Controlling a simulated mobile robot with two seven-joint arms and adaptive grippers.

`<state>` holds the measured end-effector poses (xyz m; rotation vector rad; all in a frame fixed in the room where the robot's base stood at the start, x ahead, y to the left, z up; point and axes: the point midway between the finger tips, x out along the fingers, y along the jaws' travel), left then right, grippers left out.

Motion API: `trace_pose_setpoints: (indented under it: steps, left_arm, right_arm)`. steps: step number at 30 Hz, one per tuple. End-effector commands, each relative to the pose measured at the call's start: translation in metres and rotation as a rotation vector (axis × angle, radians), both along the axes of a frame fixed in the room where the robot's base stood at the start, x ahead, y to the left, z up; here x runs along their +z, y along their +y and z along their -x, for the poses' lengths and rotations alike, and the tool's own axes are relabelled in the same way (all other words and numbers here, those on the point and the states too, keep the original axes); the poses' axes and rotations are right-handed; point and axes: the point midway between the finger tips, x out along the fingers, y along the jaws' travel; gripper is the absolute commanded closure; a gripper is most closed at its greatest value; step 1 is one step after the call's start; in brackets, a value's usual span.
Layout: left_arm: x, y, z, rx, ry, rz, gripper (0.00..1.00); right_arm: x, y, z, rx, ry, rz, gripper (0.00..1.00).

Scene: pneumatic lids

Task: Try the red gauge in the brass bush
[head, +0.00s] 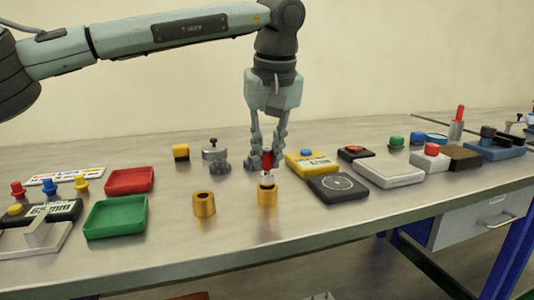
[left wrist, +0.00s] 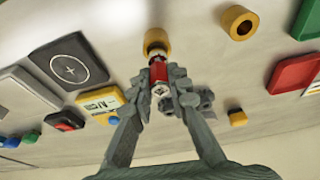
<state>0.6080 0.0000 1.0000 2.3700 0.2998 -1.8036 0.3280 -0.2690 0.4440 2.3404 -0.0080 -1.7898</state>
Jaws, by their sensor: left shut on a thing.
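My left gripper (head: 267,160) hangs pointing down over the table, shut on the red gauge (head: 267,158). The gauge is upright, with a pale metal lower end below the red part; it also shows between the fingertips in the left wrist view (left wrist: 158,72). A brass bush (head: 267,195) stands directly under it, and the gauge's lower end is at the bush's mouth. I cannot tell whether it is inside. This bush shows in the left wrist view (left wrist: 157,38). A second brass bush (head: 204,205) stands to the left, empty. My right gripper is not in view.
A yellow gauge box (head: 318,166) and a dark pad with a circle (head: 338,188) lie close on the right. A metal knobbed piece (head: 215,157) stands behind left. Red (head: 130,181) and green (head: 116,218) trays are further left. The table front is clear.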

Motion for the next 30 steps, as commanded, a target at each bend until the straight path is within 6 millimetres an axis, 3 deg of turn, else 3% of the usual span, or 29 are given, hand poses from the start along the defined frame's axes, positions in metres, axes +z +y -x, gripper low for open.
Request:
trace_pose_setpoints:
  steps: [30]
  left_arm:
    - [-0.012,0.0,0.0,0.0,0.0,0.0,1.0]
  right_arm:
    - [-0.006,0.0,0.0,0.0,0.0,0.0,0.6]
